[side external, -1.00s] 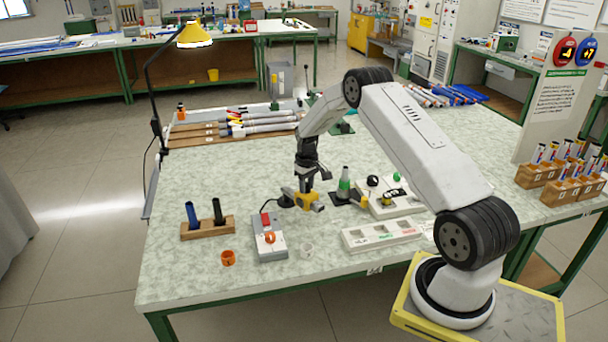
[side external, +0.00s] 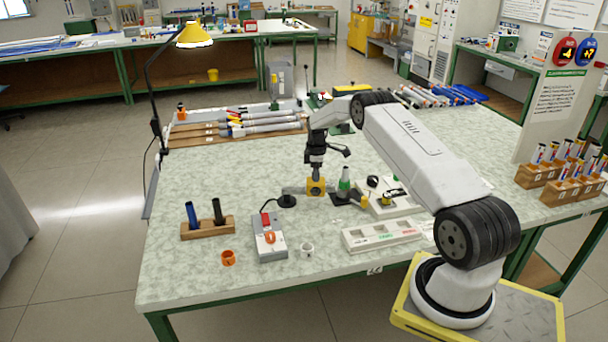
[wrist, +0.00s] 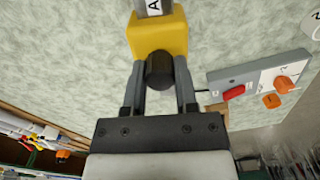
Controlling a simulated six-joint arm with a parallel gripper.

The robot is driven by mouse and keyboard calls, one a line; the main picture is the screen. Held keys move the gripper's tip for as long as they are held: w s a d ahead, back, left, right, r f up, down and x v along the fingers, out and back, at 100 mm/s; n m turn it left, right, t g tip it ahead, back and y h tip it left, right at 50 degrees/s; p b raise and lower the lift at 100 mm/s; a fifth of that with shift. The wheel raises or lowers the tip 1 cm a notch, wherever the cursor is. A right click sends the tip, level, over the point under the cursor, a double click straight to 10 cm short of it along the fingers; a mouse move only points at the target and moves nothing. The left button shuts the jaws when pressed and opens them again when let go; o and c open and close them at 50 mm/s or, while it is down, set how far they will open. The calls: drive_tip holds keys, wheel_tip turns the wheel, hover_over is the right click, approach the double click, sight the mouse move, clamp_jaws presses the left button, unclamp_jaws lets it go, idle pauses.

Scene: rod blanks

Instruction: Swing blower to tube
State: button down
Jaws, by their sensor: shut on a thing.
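The blower's yellow block (side external: 316,188) stands beside a round black base (side external: 287,201), with a thin arm between them. In the wrist view the yellow block (wrist: 158,36) carries a black knob (wrist: 160,71). My gripper (side external: 315,175) is shut on this knob, one finger on each side, as the wrist view of my gripper (wrist: 160,75) shows. A grey piece lettered A (wrist: 154,8) is cut off at the top edge, and I cannot tell whether it is a tube. A green cone with a grey top (side external: 344,184) stands just right of the block.
A wooden holder (side external: 207,228) holds two dark tubes. A white tray (side external: 382,235) is at right.

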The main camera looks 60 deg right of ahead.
drive_tip(key=shift+w+d+n, duration=0.25)
drive_tip(key=shift+d+n, duration=0.2)
drive_tip(key=shift+n, duration=0.15)
drive_tip(key=shift+c, duration=1.9)
unclamp_jaws()
drive_tip(key=shift+r, duration=0.1)
drive_tip(key=shift+r, duration=3.85)
